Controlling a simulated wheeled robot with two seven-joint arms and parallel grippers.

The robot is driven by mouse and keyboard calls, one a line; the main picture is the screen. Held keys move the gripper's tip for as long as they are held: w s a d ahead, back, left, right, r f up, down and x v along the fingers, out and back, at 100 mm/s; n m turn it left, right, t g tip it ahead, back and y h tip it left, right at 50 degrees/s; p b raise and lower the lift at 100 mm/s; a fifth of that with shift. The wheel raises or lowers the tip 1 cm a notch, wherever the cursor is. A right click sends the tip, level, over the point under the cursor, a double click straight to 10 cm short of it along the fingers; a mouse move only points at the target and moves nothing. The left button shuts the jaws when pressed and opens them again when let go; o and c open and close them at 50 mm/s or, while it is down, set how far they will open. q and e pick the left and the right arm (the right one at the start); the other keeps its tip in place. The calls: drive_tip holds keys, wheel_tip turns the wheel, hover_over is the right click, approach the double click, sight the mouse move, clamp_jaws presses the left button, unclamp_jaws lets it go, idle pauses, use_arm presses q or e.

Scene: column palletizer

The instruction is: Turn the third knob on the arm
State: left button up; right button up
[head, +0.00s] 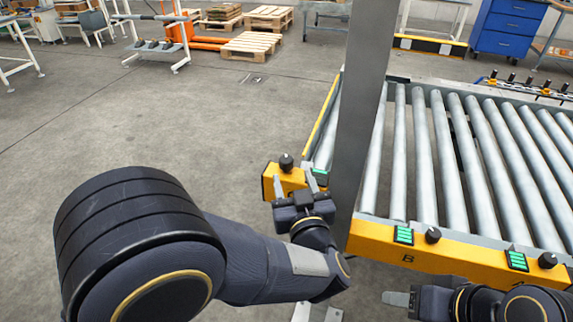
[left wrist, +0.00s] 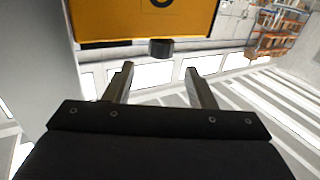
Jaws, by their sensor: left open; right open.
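A yellow control arm (head: 385,240) marked "B" runs along the front of the roller conveyor. A black knob (head: 432,235) and another black knob (head: 547,260) sit on it, beside green-lit displays. A further black knob (head: 286,162) is on the yellow end piece (head: 270,181) left of the grey post. My left gripper (head: 294,183) is open just in front of that end piece. In the left wrist view, the left knob (left wrist: 161,48) lies just beyond and between the open fingertips (left wrist: 160,72), not gripped. My right gripper (head: 398,299) is open below the yellow arm, partly cut off.
A tall grey post (head: 358,130) stands between the left end piece and the rest of the arm. Rollers (head: 424,150) fill the conveyor behind. More black knobs (head: 528,82) line the far right rail. Open floor (head: 150,120) lies to the left; pallets (head: 250,46) are far back.

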sight(288, 164)
use_arm(q)
drive_tip(key=w, duration=0.2)
drive_tip(key=w+a, duration=0.1)
drive_tip(key=w, duration=0.4)
drive_tip(key=shift+w+a, duration=0.25)
drive_tip(key=shift+c, duration=0.2)
